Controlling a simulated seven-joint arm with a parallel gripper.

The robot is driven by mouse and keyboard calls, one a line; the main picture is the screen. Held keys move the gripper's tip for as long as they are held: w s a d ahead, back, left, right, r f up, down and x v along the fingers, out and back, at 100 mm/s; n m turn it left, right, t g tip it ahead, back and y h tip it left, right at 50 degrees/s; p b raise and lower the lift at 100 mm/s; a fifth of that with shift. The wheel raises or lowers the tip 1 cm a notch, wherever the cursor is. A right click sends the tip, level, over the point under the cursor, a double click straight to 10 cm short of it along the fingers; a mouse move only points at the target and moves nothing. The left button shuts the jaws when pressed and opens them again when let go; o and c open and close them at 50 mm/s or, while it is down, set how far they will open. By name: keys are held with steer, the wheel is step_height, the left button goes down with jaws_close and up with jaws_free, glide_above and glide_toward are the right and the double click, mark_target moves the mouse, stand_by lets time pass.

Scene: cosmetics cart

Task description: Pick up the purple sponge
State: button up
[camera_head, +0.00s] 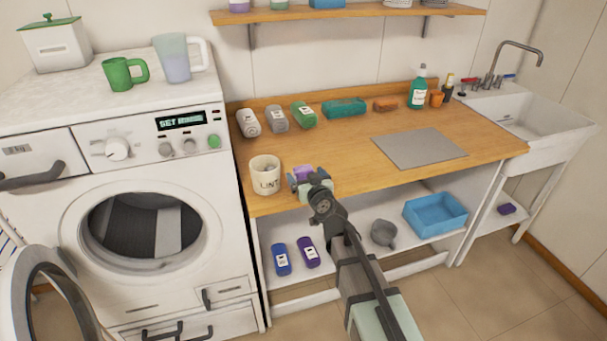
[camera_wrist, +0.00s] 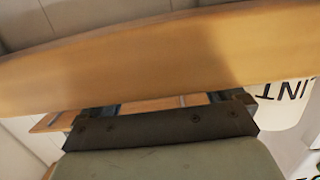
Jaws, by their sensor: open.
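A small purple block (camera_head: 302,172), which looks like the purple sponge, is at the front edge of the wooden counter, just right of the white LINT pot (camera_head: 265,175). My gripper (camera_head: 308,183) is open right at the purple block in the head view and partly covers it. I cannot tell whether the block is between the fingers. In the wrist view my gripper (camera_wrist: 165,105) shows its dark bar and finger parts behind a wide wooden band; no purple shows there. Another small purple block (camera_head: 507,209) lies on the low shelf under the sink.
The wooden counter (camera_head: 350,155) holds several bottles at the back, a teal pack (camera_head: 344,108) and a grey mat (camera_head: 418,149). The lower shelf has a blue bin (camera_head: 435,214) and two bottles. The washing machine (camera_head: 120,190) stands left, its door open.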

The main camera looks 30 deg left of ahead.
steer(key=x, duration=0.2)
steer(key=shift+w+a, duration=0.25)
steer(key=shift+w, duration=0.05)
steer(key=c, duration=1)
